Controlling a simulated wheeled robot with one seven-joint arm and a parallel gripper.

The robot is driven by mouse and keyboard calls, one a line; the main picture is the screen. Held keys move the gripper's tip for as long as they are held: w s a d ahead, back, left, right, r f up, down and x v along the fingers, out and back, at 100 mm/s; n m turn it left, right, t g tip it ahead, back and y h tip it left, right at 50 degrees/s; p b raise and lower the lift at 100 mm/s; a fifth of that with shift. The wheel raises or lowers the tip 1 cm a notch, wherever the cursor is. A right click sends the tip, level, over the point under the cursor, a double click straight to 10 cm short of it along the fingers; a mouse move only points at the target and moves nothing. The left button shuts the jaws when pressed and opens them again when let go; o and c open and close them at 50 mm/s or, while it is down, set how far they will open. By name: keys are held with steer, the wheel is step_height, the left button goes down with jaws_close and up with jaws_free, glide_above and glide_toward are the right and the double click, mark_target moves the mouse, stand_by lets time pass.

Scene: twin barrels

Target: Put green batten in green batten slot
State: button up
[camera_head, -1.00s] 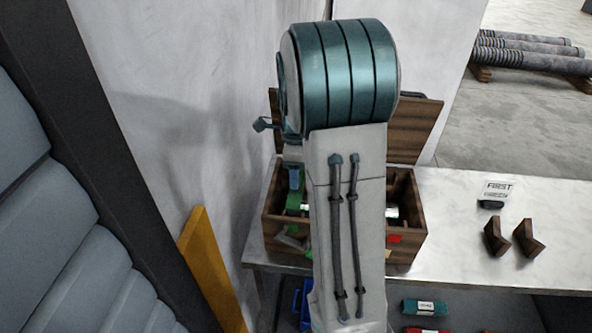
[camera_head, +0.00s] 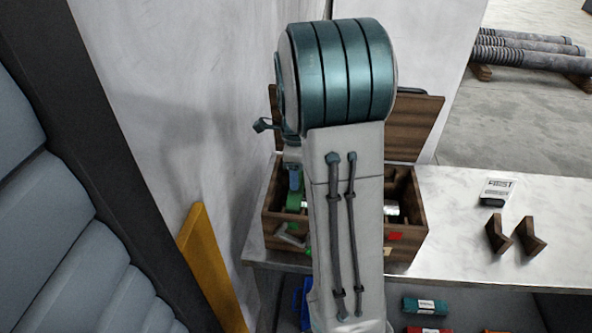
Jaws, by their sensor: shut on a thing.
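A dark brown wooden box (camera_head: 407,247) with a raised lid stands on the pale table, and my arm hides its middle. A green piece (camera_head: 294,201), which looks like the green batten, shows in the left part of the box, partly hidden. My gripper (camera_head: 295,180) shows only as a small blue-teal part just above the green piece and seems shut on it; its fingertips are not clear. A second green patch (camera_head: 307,248) shows low at the box front beside my arm. The green batten slot cannot be made out.
A red tag (camera_head: 393,236) marks the box front at right. A green labelled cylinder (camera_head: 425,306) lies below the tabletop. A yellow board (camera_head: 209,265) leans by the wall at left.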

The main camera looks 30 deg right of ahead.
steer(key=shift+f+b, duration=1.2)
steer(key=shift+f, duration=0.65)
steer(key=o, duration=1.1)
steer(key=shift+c, duration=0.2)
step_height(320, 180, up, 14)
steer(key=shift+b, duration=0.45)
steer(key=shift+f, duration=0.1)
